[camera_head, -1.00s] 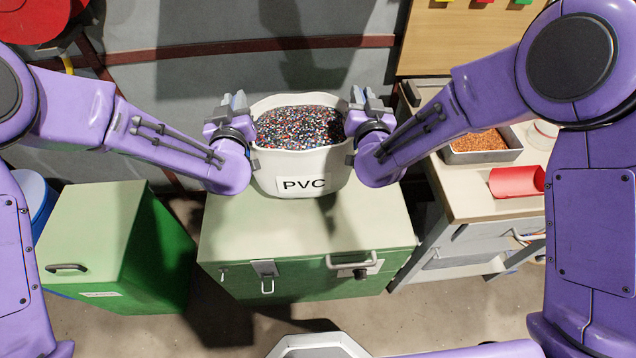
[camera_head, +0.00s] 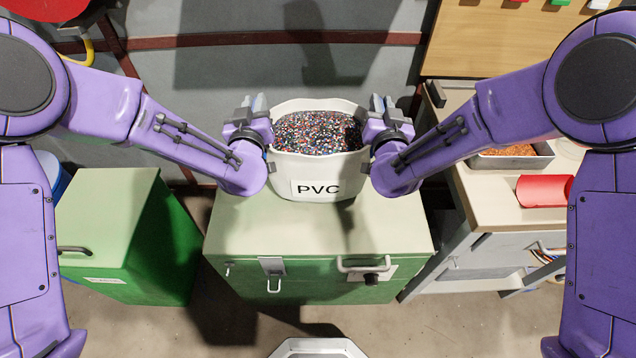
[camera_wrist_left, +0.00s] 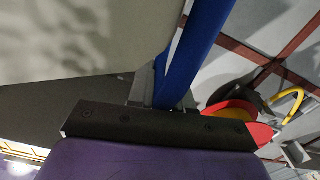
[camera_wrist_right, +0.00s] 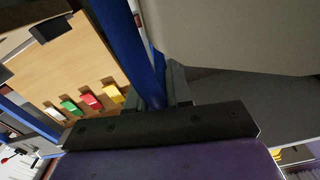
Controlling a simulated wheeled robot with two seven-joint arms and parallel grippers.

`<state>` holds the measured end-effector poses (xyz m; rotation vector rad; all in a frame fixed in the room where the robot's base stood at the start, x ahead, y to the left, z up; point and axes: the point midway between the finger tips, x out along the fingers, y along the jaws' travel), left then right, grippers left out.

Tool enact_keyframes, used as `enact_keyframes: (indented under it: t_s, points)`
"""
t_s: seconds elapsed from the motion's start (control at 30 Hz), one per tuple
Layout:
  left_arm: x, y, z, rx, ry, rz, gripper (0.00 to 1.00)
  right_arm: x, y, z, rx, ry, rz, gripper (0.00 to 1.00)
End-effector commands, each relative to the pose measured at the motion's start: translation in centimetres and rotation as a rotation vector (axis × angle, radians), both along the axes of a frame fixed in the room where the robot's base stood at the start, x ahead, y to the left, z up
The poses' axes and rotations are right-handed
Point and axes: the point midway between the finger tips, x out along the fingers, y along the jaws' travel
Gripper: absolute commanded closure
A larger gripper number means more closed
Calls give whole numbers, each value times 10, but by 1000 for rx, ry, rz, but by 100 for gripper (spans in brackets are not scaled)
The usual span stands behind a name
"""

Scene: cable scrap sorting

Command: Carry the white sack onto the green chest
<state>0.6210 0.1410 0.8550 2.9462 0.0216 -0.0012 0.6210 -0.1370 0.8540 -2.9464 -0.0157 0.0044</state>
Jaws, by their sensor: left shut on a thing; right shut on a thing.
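The white sack (camera_head: 345,172), labelled PVC and filled with mixed coloured granules (camera_head: 316,133), is upright over the rear part of the green chest's lid. The green chest (camera_head: 300,228) is shut, with a latch and a handle on its front. I cannot tell whether the sack's base touches the lid. My left gripper (camera_head: 262,135) is shut on the sack's left side, and my right gripper (camera_head: 378,138) is shut on its right side. The sack's pale wall also fills part of the left wrist view (camera_wrist_left: 75,40) and the right wrist view (camera_wrist_right: 240,35).
Another green box (camera_head: 110,215) stands left of the chest. On the right is a workbench (camera_head: 497,200) with a red cylinder (camera_head: 544,190) and a tray of copper-coloured bits (camera_head: 510,153). A grey wall is behind. The lid in front of the sack is bare.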

Motion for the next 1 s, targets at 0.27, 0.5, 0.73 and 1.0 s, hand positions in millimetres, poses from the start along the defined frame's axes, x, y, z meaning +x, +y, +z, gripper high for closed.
enact_keyframes:
  t_s: [0.27,0.5,0.73,1.0]
  points:
    - [0,-4,-6,-2,-1,-8,55,-1,4,-6,3,0,8,55]
    - [-4,-2,-6,-1,-1,-5,55,0,2,-6,2,0,4,55]
    - [-53,-3,-6,3,0,-8,55,0,1,-6,1,0,3,55]
    - [-111,-4,-6,1,0,-8,55,0,1,-7,1,0,2,55]
